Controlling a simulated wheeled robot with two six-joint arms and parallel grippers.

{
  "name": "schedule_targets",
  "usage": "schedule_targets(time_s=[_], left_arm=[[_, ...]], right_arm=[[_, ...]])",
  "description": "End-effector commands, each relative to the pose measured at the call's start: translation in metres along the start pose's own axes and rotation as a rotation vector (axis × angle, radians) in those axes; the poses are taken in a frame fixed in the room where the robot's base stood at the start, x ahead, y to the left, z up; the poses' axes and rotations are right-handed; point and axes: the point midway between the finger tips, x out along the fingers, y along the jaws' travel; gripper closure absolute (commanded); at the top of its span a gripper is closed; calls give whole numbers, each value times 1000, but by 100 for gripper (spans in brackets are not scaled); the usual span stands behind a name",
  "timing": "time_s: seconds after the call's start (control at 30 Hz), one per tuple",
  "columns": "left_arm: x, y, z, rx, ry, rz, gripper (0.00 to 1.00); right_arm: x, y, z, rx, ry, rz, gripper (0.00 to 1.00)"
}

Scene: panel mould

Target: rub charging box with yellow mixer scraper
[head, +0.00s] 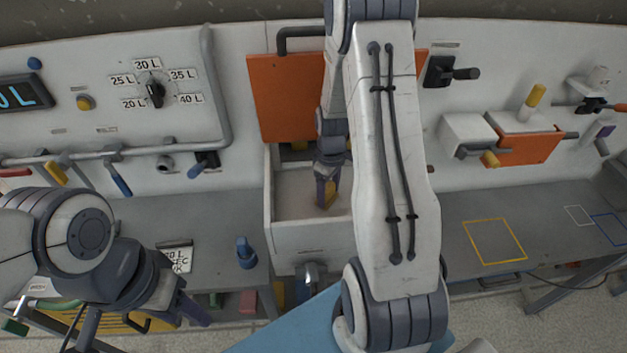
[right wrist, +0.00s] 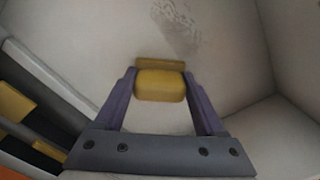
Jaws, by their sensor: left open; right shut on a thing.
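The charging box (head: 312,238) is a white open-topped box against the back panel, below a raised orange lid (head: 285,95). My right gripper (head: 326,197) reaches down inside it. In the right wrist view, my right gripper (right wrist: 160,95) is shut on the yellow mixer scraper (right wrist: 160,86), held between its purple fingers. The scraper's edge is close to the pale inner surface (right wrist: 220,90); I cannot tell whether it touches. A grey smudge (right wrist: 180,30) marks that surface just beyond the scraper. My left gripper (head: 180,305) is open and empty at the lower left, partly hidden by its arm.
A labelled card (head: 177,257) and a blue object (head: 245,252) sit on the left bench. The right bench has a yellow outlined square (head: 494,241) and clear room. A smaller white box (head: 467,135) with an orange flap (head: 530,148) stands behind it. My right arm hides part of the charging box.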

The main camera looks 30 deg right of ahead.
Motion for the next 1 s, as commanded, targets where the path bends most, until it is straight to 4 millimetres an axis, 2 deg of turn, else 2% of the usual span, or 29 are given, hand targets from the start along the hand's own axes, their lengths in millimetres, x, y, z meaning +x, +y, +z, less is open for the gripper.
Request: schedule_targets(time_s=[0.37, 0.5, 1.0], left_arm=[[-2, 0, 0, 0, 0, 0, 50], [-18, 1, -1, -1, 0, 0, 50], [-57, 4, -3, -1, 0, 0, 50]], right_arm=[[0, -21, -8, 13, 0, 0, 98], [-26, -21, -9, 10, 2, 1, 98], [-70, -27, -16, -5, 0, 0, 98]])
